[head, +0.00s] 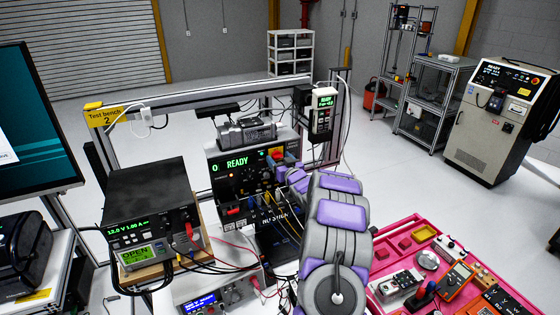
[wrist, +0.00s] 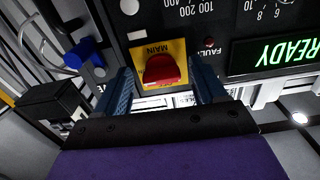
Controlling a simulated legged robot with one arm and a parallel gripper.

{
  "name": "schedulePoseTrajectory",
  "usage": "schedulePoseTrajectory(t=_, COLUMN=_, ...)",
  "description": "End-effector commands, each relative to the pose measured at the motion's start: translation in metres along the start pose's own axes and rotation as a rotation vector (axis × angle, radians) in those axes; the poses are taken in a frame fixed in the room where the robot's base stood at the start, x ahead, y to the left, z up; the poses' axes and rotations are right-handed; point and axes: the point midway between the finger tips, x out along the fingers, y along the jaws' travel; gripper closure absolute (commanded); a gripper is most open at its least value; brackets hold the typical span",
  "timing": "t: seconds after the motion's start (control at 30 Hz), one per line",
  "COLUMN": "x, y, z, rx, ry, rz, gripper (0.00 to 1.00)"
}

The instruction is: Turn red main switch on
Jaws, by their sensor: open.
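The red main switch (wrist: 161,70) sits on a yellow plate marked MAIN (wrist: 148,50), upside down in the wrist view. In the head view the red switch (head: 278,153) shows at the right of the test unit's front panel. My gripper (wrist: 163,84) is open, with one blue finger on each side of the switch. The switch lies between the fingers, with gaps visible; I cannot tell whether either finger touches the panel. In the head view my arm reaches to the panel and its end hides part of it.
A green READY display (wrist: 276,54) and a FAULT light (wrist: 209,42) are beside the switch. A blue knob (wrist: 84,53) and cables are close by on the other side. A power supply (head: 150,215) stands left, and a pink tool tray (head: 388,242) right.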

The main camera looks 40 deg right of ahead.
Motion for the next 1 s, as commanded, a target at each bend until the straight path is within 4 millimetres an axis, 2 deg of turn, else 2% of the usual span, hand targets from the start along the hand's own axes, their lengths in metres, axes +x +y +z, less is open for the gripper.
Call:
schedulePoseTrajectory(t=0.27, x=-0.027, y=0.001, z=0.002, rx=0.003, ry=-0.003, rz=0.003, gripper=0.3)
schedulePoseTrajectory(t=1.0, x=-0.153, y=0.003, z=0.003, rx=0.0, ry=-0.004, rz=0.002, gripper=0.3)
